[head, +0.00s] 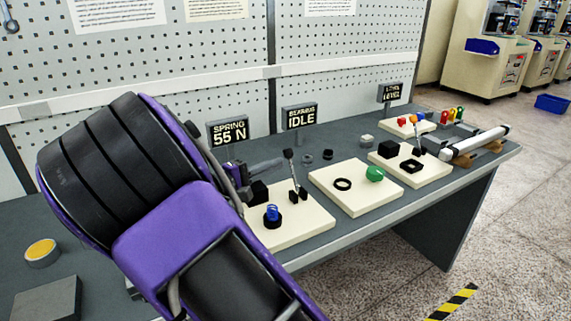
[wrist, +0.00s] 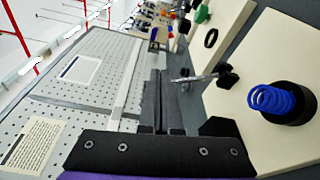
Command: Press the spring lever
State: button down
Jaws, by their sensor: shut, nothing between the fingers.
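The spring lever (head: 294,175) is a thin metal rod with a dark knob, standing on the nearest cream board (head: 312,226). It also shows in the wrist view (wrist: 200,77), just right of the fingers. A blue coil spring (head: 272,211) sits in a black holder on the same board and shows large at the right in the wrist view (wrist: 272,99). My gripper (head: 280,163) is shut and empty, its tips close to the lever's upper part; I cannot tell whether they touch. In the wrist view my gripper (wrist: 160,75) points along the bench. A sign (head: 228,131) reads SPRING 55 N.
A second cream board (head: 340,205) holds a black ring (head: 343,184) and a green part (head: 375,174). A third board (head: 431,172) holds black parts. A white roller (head: 481,142) lies on wooden supports at the right end. The pegboard (head: 345,60) stands behind the bench.

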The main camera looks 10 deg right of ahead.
jog(key=v, duration=0.7)
jog(key=shift+a+f, duration=0.15)
jog(key=shift+f, duration=0.45)
jog(key=shift+r, duration=0.1)
